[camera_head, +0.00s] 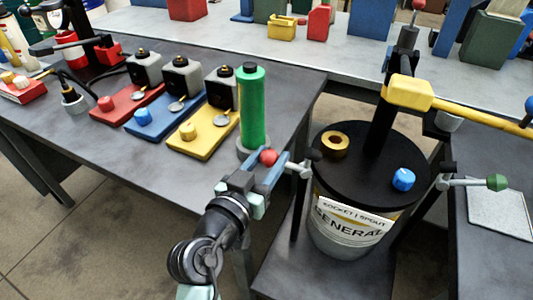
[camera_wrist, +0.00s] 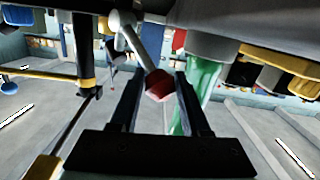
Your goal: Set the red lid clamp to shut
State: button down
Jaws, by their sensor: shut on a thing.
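The red lid clamp's ball knob (camera_head: 268,157) is beside the left rim of the black-lidded drum (camera_head: 345,235). Its silver arm (camera_head: 300,168) runs to the rim. My gripper (camera_head: 275,164) has its two fingers shut on the red knob. In the wrist view the red knob (camera_wrist: 158,87) sits between the fingers of my gripper (camera_wrist: 165,80), and a grey rod (camera_wrist: 130,38) leads up from it to a pale pivot. The fingers partly cover the knob and rod in the head view, so the clamp's exact seating on the rim cannot be told.
A green-knobbed clamp (camera_head: 497,183) sticks out at the drum's right. The lid carries a brass ring (camera_head: 335,144), a blue cap (camera_head: 403,179) and a dark post with a yellow arm (camera_head: 410,93). A tall green cylinder (camera_head: 251,105) stands close behind my gripper on the left table.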

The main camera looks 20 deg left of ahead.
aim_at(307, 155)
jog(key=r+m+p, duration=0.1)
jog(key=p, duration=0.1)
jog(key=w+d+r+g+p, duration=0.1)
jog(key=p, duration=0.1)
jog(key=shift+d+r+m+g+p, duration=0.2)
jog(key=shift+r+m+g+p, duration=0.1)
jog(key=shift+r+m+p, duration=0.1)
jog(key=g+p, duration=0.1)
jog(key=p, duration=0.1)
jog(key=w+d+r+m+y+p, duration=0.1)
jog(key=p, duration=0.2)
jog(key=shift+d+r+m+g, duration=0.2)
jog(key=shift+d+m+g, duration=0.1)
jog(key=shift+g, duration=0.1)
jog(key=p, duration=0.2)
jog(key=w+d+m+g+y+p, duration=0.1)
jog(key=p, duration=0.1)
jog(key=shift+w+d+r, duration=0.15)
jog(key=shift+d+r, duration=0.05)
jog(key=shift+d, duration=0.05)
jog(key=shift+w+d+f+m+g+y+p, duration=0.15)
jog(key=shift+w+d+m+g+y+p, duration=0.7)
jog(key=shift+p, duration=0.8)
jog(key=shift+s+f, duration=0.1)
jog(key=shift+s, duration=0.05)
jog(key=shift+c, duration=1.9)
grip_release()
